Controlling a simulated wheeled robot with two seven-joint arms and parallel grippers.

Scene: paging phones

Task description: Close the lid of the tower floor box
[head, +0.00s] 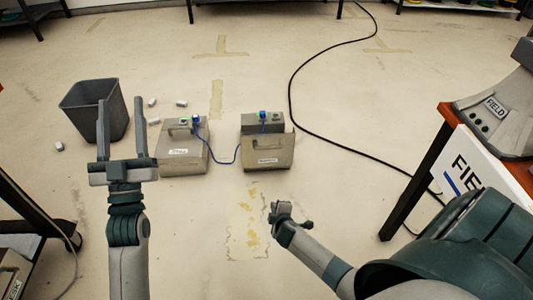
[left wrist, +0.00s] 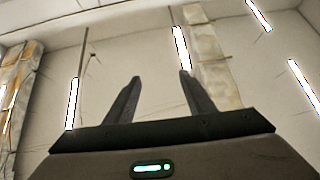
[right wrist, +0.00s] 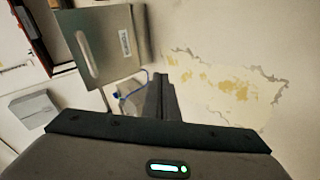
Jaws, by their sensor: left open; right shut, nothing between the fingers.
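Two beige-grey floor boxes stand side by side on the floor in the head view, the left box (head: 180,160) and the right box (head: 262,122). The left box's panel looks flatter. My right gripper (head: 280,210) is shut and empty, nearer to me than the right box and apart from it. My left gripper (head: 121,103) is open, empty and points upward.
A blue cable (head: 222,162) joins the two boxes. A dark bin (head: 92,108) stands left, with crumpled bits around it. A black cable (head: 292,90) curves across the floor. A table with a field phone (head: 497,108) stands right. The floor before the boxes is clear.

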